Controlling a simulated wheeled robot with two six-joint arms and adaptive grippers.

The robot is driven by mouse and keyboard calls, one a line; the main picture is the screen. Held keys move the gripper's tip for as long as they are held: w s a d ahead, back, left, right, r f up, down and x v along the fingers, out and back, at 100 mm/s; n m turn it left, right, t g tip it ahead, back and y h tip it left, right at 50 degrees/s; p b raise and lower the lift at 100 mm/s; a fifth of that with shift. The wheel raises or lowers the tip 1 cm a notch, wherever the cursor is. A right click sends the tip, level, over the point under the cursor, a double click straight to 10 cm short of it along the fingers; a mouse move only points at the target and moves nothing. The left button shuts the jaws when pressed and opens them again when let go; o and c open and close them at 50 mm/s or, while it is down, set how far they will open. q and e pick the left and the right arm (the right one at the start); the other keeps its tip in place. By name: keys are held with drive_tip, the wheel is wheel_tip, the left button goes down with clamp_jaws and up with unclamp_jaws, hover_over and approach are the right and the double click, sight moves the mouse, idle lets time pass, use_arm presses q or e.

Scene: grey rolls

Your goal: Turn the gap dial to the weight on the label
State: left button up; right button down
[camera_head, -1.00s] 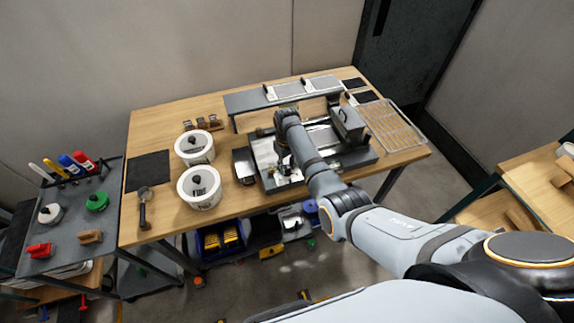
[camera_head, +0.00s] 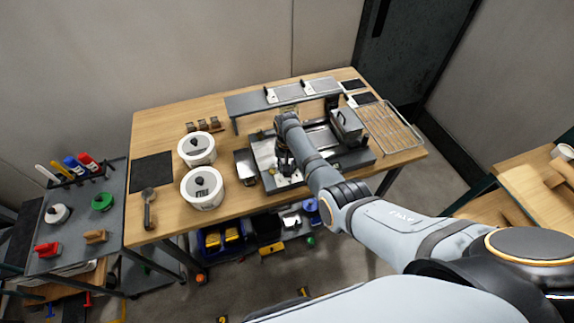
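The grey machine (camera_head: 352,158) stands on the wooden table (camera_head: 165,118), with a bright metal bed and a grey block on its right part. My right gripper (camera_head: 285,166) is low over the machine's front left part, pointing down. The arm hides much of the machine's middle, and the fingers are too small and dark to tell whether they are open. I cannot make out the gap dial clearly. A white tub (camera_head: 205,201) carries dark print on its front, too small to read. My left gripper is not in view.
A second white tub (camera_head: 197,158) stands behind the first. A grey raised shelf (camera_head: 245,104) runs behind the machine. A wire rack (camera_head: 392,127) lies at the right. A small dark tray (camera_head: 245,167) sits left of the machine. A grey side cart (camera_head: 72,238) holds tools.

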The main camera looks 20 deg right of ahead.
drive_tip(key=shift+r+m+p, duration=0.1)
drive_tip(key=shift+m+p, duration=0.3)
drive_tip(key=shift+m, duration=1.9)
drive_tip(key=c, duration=1)
unclamp_jaws()
wheel_tip(320, 180, up, 12)
drive_tip(key=shift+f, duration=0.1)
